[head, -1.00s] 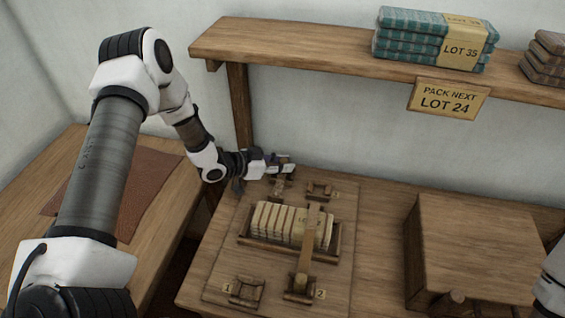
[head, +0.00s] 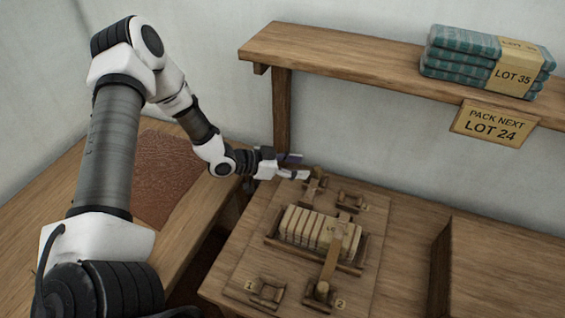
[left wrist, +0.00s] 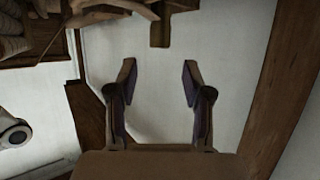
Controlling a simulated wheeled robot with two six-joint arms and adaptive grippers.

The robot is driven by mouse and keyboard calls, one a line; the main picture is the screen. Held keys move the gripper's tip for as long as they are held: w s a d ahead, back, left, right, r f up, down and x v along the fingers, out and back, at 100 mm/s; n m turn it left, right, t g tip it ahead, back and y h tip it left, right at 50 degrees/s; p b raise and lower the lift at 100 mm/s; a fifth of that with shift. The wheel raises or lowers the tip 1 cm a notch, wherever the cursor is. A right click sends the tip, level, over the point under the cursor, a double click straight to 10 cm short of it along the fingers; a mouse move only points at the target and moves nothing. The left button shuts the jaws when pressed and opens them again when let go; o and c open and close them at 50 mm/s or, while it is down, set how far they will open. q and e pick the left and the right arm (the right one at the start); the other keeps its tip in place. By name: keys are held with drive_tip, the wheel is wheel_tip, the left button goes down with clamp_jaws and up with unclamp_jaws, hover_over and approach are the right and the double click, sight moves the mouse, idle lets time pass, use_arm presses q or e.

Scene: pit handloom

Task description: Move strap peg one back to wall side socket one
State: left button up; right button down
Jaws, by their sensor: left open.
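My left gripper (head: 300,168) is open and empty, close to the wall-side end of the wooden board (head: 235,265) in the head view. Its open fingers (left wrist: 156,85) show in the left wrist view with only pale wall between them. A small wooden piece (head: 317,185) stands beside the fingertips at the wall-side left socket; I cannot tell peg from socket there. The wall-side socket marked 2 (head: 350,201) is to its right. The near socket marked 1 (head: 266,292) looks empty. A wooden strap (head: 329,265) crosses the stack and ends at a peg (head: 322,290) at near socket 2.
A stack of pale bundles (head: 305,226) sits in a tray on the board. A shelf (head: 345,58) with teal LOT 35 bundles (head: 470,65) and a PACK NEXT LOT 24 sign (head: 493,124) is above. A wooden box (head: 500,265) stands right. The left bench carries a brown mat (head: 165,175).

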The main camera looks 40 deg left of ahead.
use_arm(q)
drive_tip(key=p+v, duration=0.1)
drive_tip(key=v, duration=0.4)
drive_tip(key=shift+s+a+r, duration=0.15)
drive_tip(key=shift+s+r, duration=0.05)
